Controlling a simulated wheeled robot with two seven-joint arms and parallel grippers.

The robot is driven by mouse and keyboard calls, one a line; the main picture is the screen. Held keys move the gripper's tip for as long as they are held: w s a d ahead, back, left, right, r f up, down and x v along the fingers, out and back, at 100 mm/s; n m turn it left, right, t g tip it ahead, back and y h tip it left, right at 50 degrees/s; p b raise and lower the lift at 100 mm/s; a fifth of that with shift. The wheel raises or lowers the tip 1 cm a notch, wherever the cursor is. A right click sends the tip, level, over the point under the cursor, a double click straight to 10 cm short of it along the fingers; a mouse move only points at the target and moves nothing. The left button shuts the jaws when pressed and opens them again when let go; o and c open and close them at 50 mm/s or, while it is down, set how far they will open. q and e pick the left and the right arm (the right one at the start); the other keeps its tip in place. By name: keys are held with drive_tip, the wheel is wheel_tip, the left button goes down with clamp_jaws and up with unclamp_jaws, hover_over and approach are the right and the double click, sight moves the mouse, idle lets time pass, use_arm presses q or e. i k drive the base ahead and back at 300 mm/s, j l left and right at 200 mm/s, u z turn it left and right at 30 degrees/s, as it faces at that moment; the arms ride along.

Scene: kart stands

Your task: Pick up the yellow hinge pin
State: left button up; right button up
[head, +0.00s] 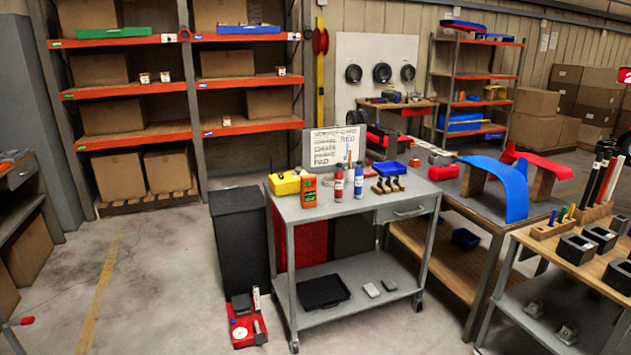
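I cannot pick out a yellow hinge pin with certainty. On the right bench, a wooden block (549,230) holds a few thin upright coloured sticks; one looks yellowish (570,211), but it is too small to tell what it is. A larger yellow object (285,183) lies on the grey cart's top at its left end, beside an orange device (308,190). Neither of my grippers shows in the head view.
The grey cart (350,212) also bears spray cans (339,183) and a blue tray (389,168). A red tray (240,335) sits on the floor by it. A table with blue (515,190) and red curved panels stands between cart and right bench.

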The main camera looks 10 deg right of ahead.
sight(569, 214)
drive_tip(key=i+l+z, duration=0.1)
drive_tip(key=i+z, duration=0.3)
drive_tip(key=i+j+z, duration=0.15)
drive_tip(key=i+z, duration=0.3)
drive_tip(key=i, duration=0.15)
drive_tip(key=i+j+z, duration=0.25)
drive_tip(key=i+z, duration=0.15)
drive_tip(key=i, duration=0.1)
